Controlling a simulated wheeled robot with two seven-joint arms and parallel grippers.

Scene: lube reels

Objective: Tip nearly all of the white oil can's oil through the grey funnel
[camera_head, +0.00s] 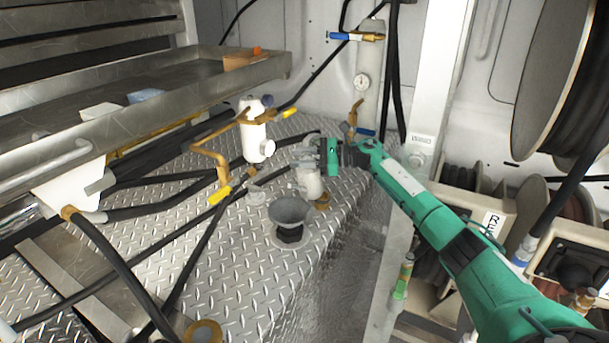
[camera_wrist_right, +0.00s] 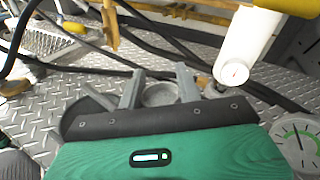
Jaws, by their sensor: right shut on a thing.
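The white oil can (camera_head: 309,181) looks pale grey-white and roughly upright, behind the funnel on the diamond-plate surface. I cannot tell whether its base touches the plate. My right gripper (camera_head: 318,157) reaches it from the right and is shut on its upper part. In the right wrist view my right gripper's two fingers (camera_wrist_right: 160,88) stand on either side of a round grey part, with the can's body largely hidden. The grey funnel (camera_head: 290,211) stands mouth up on a dark neck, in front of the can and apart from it. My left gripper is out of view.
A white cylinder (camera_head: 254,136) with brown pipes and yellow handles stands behind left of the can. Black hoses (camera_head: 180,205) cross the plate at left. A metal tray shelf (camera_head: 190,92) overhangs the left side. A white post (camera_head: 409,170) rises at right, near my arm.

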